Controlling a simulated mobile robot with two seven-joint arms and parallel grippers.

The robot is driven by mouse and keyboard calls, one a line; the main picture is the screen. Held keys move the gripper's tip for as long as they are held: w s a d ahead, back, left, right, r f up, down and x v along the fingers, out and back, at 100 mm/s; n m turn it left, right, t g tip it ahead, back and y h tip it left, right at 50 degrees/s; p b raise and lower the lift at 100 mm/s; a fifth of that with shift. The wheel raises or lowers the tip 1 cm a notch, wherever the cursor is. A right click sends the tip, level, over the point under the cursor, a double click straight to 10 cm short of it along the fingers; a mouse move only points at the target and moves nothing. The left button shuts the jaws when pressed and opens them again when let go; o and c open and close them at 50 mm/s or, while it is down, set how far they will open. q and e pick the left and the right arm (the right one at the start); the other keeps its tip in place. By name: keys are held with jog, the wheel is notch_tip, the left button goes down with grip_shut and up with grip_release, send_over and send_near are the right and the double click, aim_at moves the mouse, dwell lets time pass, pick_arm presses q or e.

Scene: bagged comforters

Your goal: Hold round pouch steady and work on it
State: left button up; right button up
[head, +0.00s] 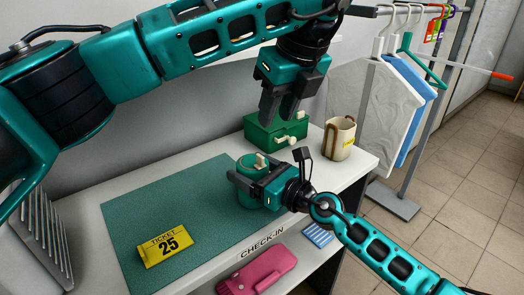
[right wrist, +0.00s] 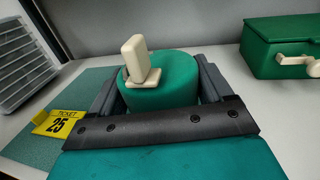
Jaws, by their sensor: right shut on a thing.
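The round pouch (head: 246,199) is a green cylinder standing upright at the right end of the green mat, with a cream tab (head: 261,160) on top. In the right wrist view the pouch (right wrist: 172,78) sits between the two dark fingers, its tab (right wrist: 139,60) standing up. My right gripper (head: 252,174) is shut on the pouch's sides. My left gripper (head: 279,116) hangs above and behind the pouch, pointing down, with a gap between its fingers and nothing in them. Part of the pouch's side is hidden by my right gripper.
A green box (head: 276,132) with a cream latch and a cream cup-like container (head: 339,138) stand behind right. A yellow ticket 25 (head: 167,249) lies on the mat (head: 140,215). A garment rack (head: 400,205) stands right.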

aim_at(261, 155)
pick_arm(q)
jog(key=shift+n, duration=0.4)
jog(key=x, duration=1.1)
jog(key=shift+w+a+f, duration=0.15)
jog(key=shift+w+f, duration=0.05)
jog(key=shift+f, duration=0.1)
grip_shut()
